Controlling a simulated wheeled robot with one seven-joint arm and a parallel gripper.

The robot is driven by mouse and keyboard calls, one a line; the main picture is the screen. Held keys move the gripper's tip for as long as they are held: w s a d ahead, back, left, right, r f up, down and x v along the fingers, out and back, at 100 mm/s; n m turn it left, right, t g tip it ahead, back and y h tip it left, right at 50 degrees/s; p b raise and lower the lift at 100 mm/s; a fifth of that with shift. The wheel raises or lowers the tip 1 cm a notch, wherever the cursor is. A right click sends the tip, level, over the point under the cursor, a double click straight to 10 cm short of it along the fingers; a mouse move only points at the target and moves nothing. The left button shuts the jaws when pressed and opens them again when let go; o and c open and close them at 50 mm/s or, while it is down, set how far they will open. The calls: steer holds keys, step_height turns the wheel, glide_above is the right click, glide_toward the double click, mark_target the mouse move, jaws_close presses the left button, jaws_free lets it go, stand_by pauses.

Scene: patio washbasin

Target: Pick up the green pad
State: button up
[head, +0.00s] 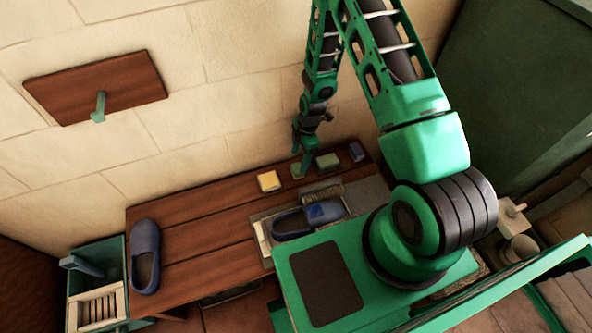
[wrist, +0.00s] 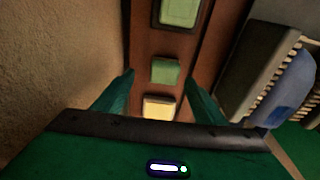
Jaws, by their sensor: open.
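Two green pieces lie on the wooden bench. A small plain green pad (head: 297,171) lies just right of a yellow pad (head: 269,181). A larger green block (head: 328,160) with a dark edge lies further right. My gripper (head: 304,158) is open, pointing down above the small green pad and partly covering it. In the wrist view the small green pad (wrist: 164,70) shows between my two spread fingers (wrist: 160,78), apart from both. The yellow pad (wrist: 158,107) is nearer the palm. The dark-edged green block (wrist: 179,12) is at the top edge.
A blue block (head: 356,151) lies at the bench's right end. A blue shoe (head: 300,221) sits in a tray near a brush (head: 322,193); another shoe (head: 145,255) stands at the left end. The stone wall (head: 170,150) is close behind. The bench's left-middle is clear.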

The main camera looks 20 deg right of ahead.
mark_target(297, 168)
steer(key=f, duration=0.3)
steer(key=s+a+f, duration=0.1)
steer(key=f, duration=0.1)
steer(key=shift+a+f, duration=0.15)
steer(key=shift+f, duration=0.3)
steer(key=c, duration=1.2)
steer(key=shift+r, duration=0.1)
steer(key=shift+r, duration=0.45)
steer(key=r, duration=0.2)
steer(key=a+r, duration=0.1)
steer(key=shift+s+r, duration=0.15)
steer(key=shift+r, duration=0.2)
steer(key=shift+s+a+r, duration=0.8)
steer(key=shift+a+r, duration=0.25)
steer(key=shift+a, duration=0.5)
steer(key=shift+s+a+r, duration=0.85)
steer(key=shift+a+r, duration=0.2)
steer(key=shift+a, duration=0.55)
steer(key=shift+s+a+r, duration=0.8)
steer(key=shift+a+r, duration=0.25)
steer(key=shift+a, duration=0.5)
